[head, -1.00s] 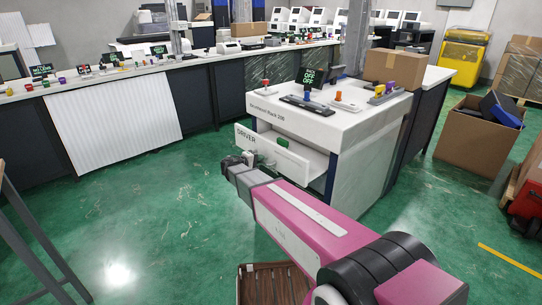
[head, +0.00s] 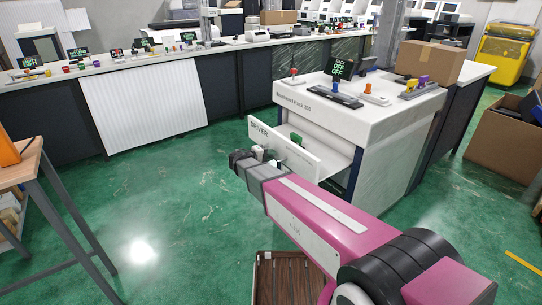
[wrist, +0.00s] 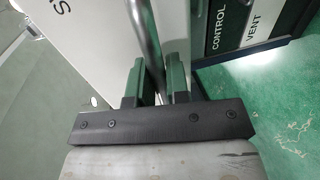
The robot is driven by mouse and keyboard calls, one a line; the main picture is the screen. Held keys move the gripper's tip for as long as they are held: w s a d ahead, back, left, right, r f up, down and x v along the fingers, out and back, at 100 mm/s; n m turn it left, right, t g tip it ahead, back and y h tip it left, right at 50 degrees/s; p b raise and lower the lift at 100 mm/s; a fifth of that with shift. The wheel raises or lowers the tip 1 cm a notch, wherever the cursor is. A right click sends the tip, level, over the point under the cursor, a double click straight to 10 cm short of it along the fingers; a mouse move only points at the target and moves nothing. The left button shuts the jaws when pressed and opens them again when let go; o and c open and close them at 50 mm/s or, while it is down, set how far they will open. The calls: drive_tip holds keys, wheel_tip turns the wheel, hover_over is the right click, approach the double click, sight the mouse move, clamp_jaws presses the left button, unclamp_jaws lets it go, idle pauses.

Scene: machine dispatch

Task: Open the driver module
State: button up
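The driver module (head: 292,152) is a white drawer labelled DRIVER in the front of the white cabinet (head: 385,140). My gripper (head: 240,160) is at the drawer's front face. In the wrist view its two dark green fingers (wrist: 160,85) stand on either side of a grey metal handle bar (wrist: 148,40) and appear closed around it. The exact contact is partly hidden by the gripper body.
Control panels, a small OFF display (head: 338,68) and a cardboard box (head: 430,62) stand on the cabinet top. A wooden-topped table (head: 25,165) is at the left. An open carton (head: 505,140) is at the right. Green floor is clear left of the drawer.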

drive_tip(key=o, duration=0.3)
drive_tip(key=shift+s+a, duration=0.15)
drive_tip(key=shift+a, duration=0.05)
drive_tip(key=shift+o, duration=0.2)
drive_tip(key=v, duration=1)
drive_tip(key=shift+s+a, duration=0.25)
drive_tip(key=shift+a, duration=0.05)
